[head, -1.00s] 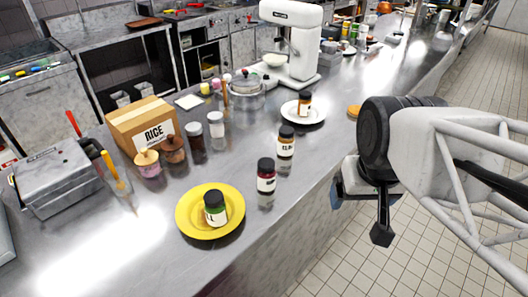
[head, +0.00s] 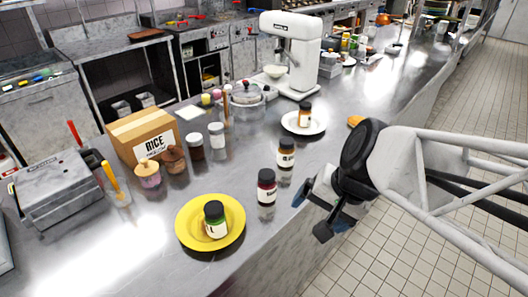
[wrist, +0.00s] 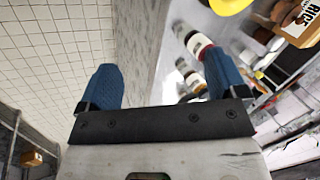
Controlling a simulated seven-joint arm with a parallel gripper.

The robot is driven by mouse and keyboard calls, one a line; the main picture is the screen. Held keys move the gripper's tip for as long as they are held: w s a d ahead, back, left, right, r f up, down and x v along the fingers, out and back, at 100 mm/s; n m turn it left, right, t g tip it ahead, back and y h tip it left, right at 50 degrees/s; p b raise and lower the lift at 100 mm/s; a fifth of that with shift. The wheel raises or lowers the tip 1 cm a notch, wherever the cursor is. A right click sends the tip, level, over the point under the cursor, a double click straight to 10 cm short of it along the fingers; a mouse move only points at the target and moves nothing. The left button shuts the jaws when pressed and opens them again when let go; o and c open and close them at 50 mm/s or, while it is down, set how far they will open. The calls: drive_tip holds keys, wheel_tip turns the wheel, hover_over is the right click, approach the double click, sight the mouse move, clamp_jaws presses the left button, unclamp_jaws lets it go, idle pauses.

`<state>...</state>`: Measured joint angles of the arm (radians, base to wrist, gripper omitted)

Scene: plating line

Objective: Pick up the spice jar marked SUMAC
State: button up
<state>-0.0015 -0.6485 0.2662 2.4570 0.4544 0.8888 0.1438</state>
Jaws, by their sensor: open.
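Several spice jars with white labels and dark caps stand on the steel counter, and I cannot read SUMAC on any. One with dark red contents (head: 266,188) stands upright right of the yellow plate; it seems to show in the wrist view (wrist: 197,42). A jar with brownish-orange contents (head: 285,155) stands just behind it.
The yellow plate (head: 184,232) and white plate (head: 288,123) lie on the counter (head: 110,250). Other containers, a RICE box (head: 140,138) and a grey metal box (head: 60,190) stand left. A white mixer (head: 290,50) stands behind. Tiled floor (head: 400,240) lies right of the counter edge.

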drive_tip(key=w+a+f+m+y, duration=0.3)
drive_tip(key=w+a+m, duration=0.1)
drive_tip(key=a+m, duration=0.1)
drive_tip(key=m+t+y, duration=0.2)
drive_tip(key=m+t, duration=0.6)
drive_tip(key=m, duration=1)
approach(273, 192)
drive_tip(key=w+a, duration=0.3)
drive_tip(key=a, duration=0.1)
drive_tip(key=shift+f, duration=0.3)
drive_tip(key=shift+w+d+f+m+h, duration=0.3)
drive_tip(key=shift+f+m+h, duration=0.1)
drive_tip(key=shift+f+m, duration=0.15)
drive_tip(key=shift+x, duration=1.3)
drive_tip(key=shift+r+x, duration=0.2)
drive_tip(key=shift+x, duration=2.4)
drive_tip(key=shift+w, duration=0.1)
